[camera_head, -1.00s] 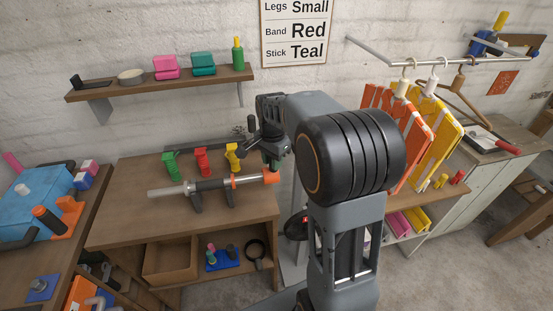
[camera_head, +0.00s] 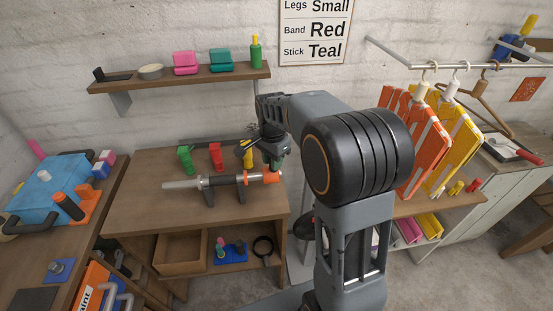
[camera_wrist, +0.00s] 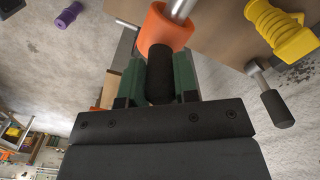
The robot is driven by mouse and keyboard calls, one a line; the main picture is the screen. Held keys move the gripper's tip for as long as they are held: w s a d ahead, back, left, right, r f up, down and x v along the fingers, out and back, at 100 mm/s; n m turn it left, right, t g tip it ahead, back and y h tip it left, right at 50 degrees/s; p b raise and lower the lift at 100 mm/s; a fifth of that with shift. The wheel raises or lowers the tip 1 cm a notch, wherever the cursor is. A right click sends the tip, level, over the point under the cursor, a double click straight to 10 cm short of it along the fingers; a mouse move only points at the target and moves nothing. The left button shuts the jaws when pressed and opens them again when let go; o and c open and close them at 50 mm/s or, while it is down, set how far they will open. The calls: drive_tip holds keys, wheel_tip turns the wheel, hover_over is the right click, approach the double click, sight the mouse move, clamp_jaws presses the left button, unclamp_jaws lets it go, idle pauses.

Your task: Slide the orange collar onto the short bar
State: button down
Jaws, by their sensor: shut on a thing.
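The bar (camera_head: 180,185) lies level on a dark stand (camera_head: 209,196) on the wooden table. It has a pale left end, a darker middle and a narrow orange ring (camera_head: 241,178) towards its right. The orange collar (camera_head: 272,177) is at the bar's right end, apart from the ring. In the wrist view the collar (camera_wrist: 160,24) has a silver bar end (camera_wrist: 181,8) at its far side. My gripper (camera_wrist: 159,82) is shut, its green fingers either side of a black grip (camera_wrist: 160,72) beside the collar. The inside of the collar is hidden.
Green (camera_head: 185,158), red (camera_head: 215,155) and yellow (camera_head: 247,154) clamp-like pieces stand behind the bar. An open wooden tray (camera_head: 181,252) and a magnifier (camera_head: 263,247) are below. A blue case (camera_head: 48,187) is at left, hanging frames (camera_head: 420,150) at right.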

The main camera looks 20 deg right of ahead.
drive_tip(key=shift+w+a+p, duration=0.15)
drive_tip(key=shift+w+a, duration=0.1)
drive_tip(key=shift+a, duration=0.85)
drive_tip(key=shift+w+a+p, duration=0.15)
drive_tip(key=shift+w+a, duration=0.1)
drive_tip(key=shift+a, duration=0.85)
drive_tip(key=shift+a, duration=0.1)
drive_tip(key=c, duration=0.8)
unclamp_jaws()
drive_tip(key=shift+r, duration=0.1)
wheel_tip(320, 180, up, 14)
drive_tip(key=shift+f, duration=0.2)
